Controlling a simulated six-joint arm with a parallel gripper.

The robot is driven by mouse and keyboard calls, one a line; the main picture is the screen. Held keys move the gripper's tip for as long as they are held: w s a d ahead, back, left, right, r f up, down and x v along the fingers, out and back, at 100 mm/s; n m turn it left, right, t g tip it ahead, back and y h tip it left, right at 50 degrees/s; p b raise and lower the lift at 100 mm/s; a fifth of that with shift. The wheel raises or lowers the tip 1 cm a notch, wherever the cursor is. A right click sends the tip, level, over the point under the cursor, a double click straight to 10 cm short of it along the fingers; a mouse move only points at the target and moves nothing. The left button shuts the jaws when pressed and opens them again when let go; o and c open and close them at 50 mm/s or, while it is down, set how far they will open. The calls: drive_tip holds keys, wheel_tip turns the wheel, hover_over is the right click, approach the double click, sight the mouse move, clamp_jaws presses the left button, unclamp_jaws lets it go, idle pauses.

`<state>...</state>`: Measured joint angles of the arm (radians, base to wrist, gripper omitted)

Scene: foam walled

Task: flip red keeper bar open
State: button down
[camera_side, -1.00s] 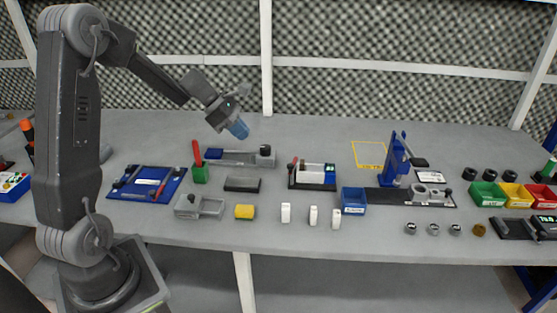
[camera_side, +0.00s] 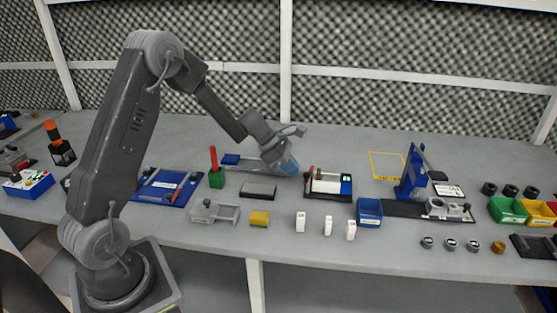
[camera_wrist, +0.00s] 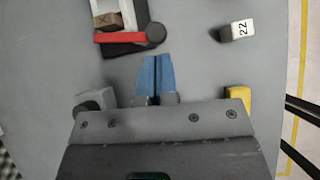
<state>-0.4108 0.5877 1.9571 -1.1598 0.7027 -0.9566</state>
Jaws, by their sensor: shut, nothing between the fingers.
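The red keeper bar (camera_wrist: 118,38) lies along one side of a small black-based fixture with a pale walled pocket and a brown block (camera_wrist: 108,20) inside. A dark round knob (camera_wrist: 155,34) sits at the bar's right end in the wrist view. In the side view the fixture (camera_side: 328,193) stands mid-table, and its red part (camera_side: 312,170) shows small at its left end. My gripper (camera_wrist: 157,62) has blue fingers pressed together, empty, a short way below the knob in the wrist picture. In the side view my gripper (camera_side: 291,172) is low, just left of the fixture; its height above the table is unclear.
A grey slide with a blue block (camera_side: 231,159) lies behind and left of my gripper. A green block with a red handle (camera_side: 216,178) stands further left. A white block marked 22 (camera_wrist: 239,29) is right of the fixture in the wrist view. A blue bin (camera_side: 369,212) stands right.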

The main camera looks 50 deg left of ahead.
drive_tip(key=shift+w+d+f, duration=0.1)
drive_tip(key=shift+w+d, duration=0.25)
drive_tip(key=shift+d, duration=0.1)
drive_tip(key=shift+d+n+t+y, duration=0.5)
drive_tip(key=shift+d+n+y, duration=0.1)
drive_tip(key=shift+n, duration=0.6)
drive_tip(key=shift+d, duration=0.1)
drive_tip(key=shift+w+d, duration=0.35)
drive_tip(key=shift+d, duration=0.45)
drive_tip(key=shift+a, duration=0.1)
drive_tip(key=shift+w+a, duration=0.1)
drive_tip(key=shift+a, duration=0.6)
